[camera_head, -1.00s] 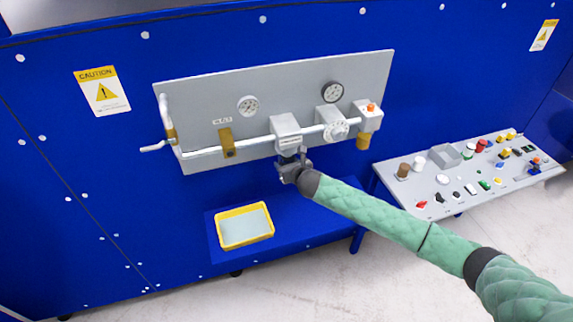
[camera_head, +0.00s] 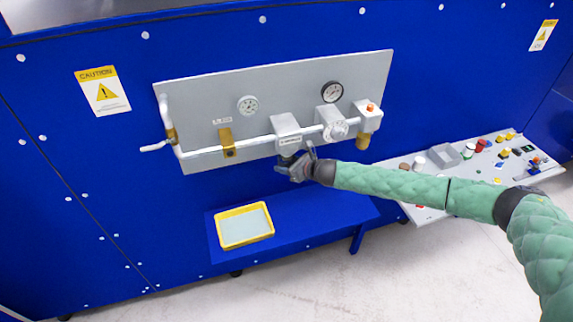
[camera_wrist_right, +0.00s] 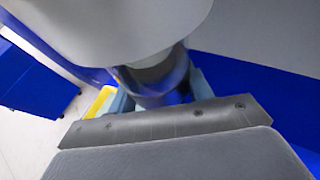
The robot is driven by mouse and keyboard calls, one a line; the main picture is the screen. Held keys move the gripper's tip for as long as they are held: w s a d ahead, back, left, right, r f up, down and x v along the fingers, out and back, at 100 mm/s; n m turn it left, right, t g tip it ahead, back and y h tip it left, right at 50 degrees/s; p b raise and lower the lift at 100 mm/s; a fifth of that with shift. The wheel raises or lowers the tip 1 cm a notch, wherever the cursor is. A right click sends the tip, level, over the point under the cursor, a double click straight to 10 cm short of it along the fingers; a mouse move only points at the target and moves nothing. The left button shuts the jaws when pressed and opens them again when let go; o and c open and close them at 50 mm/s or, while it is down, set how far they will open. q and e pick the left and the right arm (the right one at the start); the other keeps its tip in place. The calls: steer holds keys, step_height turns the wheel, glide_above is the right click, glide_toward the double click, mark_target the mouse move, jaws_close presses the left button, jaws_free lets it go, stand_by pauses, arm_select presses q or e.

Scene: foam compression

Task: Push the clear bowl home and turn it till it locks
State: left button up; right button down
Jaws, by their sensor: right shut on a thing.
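The clear bowl (camera_wrist_right: 160,82) shows in the right wrist view as a dark, see-through cylinder under a pale grey housing. The housing (camera_head: 286,128) is the box on the pipe in the middle of the grey panel in the head view. My right gripper (camera_head: 289,163) is just below it, shut on the bowl, with a finger on each side in the wrist view. The bowl's top meets the underside of the housing; whether it is fully seated or locked cannot be told. In the head view my gripper mostly hides the bowl. My left gripper is not in view.
A brass valve (camera_head: 227,142) is left of the housing and a regulator with a dial (camera_head: 335,128) is right of it. A yellow-rimmed tray (camera_head: 222,240) stands on the blue shelf (camera_head: 325,213) below. A control desk (camera_head: 470,180) is at the right, partly behind my arm.

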steer(key=shift+a+r+n+g+y, duration=0.1)
steer(key=shift+r+n+g+y, duration=0.1)
steer(key=shift+n+g+y, duration=0.45)
steer(key=c, duration=0.9)
jaws_free()
steer(key=o, duration=0.3)
steer(key=shift+a, duration=0.1)
steer(key=shift+o, duration=0.2)
steer(key=shift+w+f, duration=0.15)
steer(key=shift+f, duration=0.05)
